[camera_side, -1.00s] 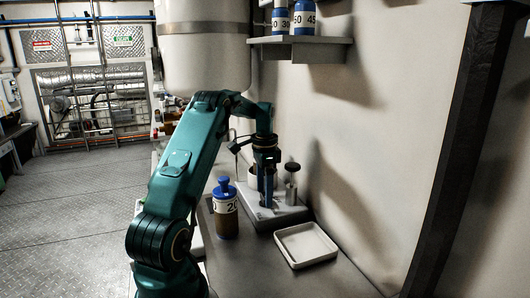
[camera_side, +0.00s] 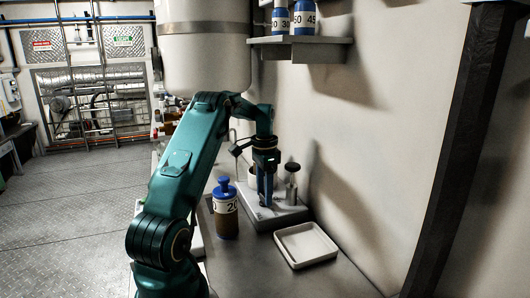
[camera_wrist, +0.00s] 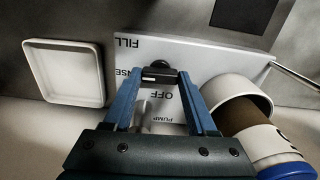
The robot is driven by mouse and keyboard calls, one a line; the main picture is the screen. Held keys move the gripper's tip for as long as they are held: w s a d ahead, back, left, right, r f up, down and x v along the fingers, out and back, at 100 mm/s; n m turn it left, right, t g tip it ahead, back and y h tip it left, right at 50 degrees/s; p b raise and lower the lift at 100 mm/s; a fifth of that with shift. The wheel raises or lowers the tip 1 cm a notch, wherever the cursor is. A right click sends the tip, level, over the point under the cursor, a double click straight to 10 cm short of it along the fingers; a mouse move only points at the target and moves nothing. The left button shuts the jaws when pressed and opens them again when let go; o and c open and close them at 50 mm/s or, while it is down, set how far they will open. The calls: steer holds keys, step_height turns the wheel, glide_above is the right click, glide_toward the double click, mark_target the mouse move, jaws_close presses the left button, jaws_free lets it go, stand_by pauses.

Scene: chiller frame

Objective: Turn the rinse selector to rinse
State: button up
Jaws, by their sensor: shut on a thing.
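The rinse selector (camera_wrist: 158,74) shows in the wrist view as a small dark knob between the fingertips of my gripper (camera_wrist: 160,80). My gripper is shut on it. Printed labels around it on the pale panel (camera_wrist: 215,62) appear inverted: FILL, a partly covered one ending in "NSE", OFF and PUMP. The fingers hide part of the panel, and I cannot tell exactly which label the selector points to. In the side view my gripper (camera_side: 265,203) points down onto the light panel block (camera_side: 284,217), and the selector is hidden by the fingertips.
A blue-capped bottle (camera_side: 226,217) stands left of the panel. A black-topped metal post (camera_side: 292,182) stands close to the gripper's right. A white tray (camera_side: 305,245) lies in front. A wall shelf (camera_side: 300,42) holding bottles is above.

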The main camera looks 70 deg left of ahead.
steer(key=n, duration=0.5)
steer(key=shift+n, duration=0.3)
stand_by(0.4)
steer(key=o, duration=1.4)
steer(key=shift+c, duration=0.2)
steer(key=shift+r, duration=2.6)
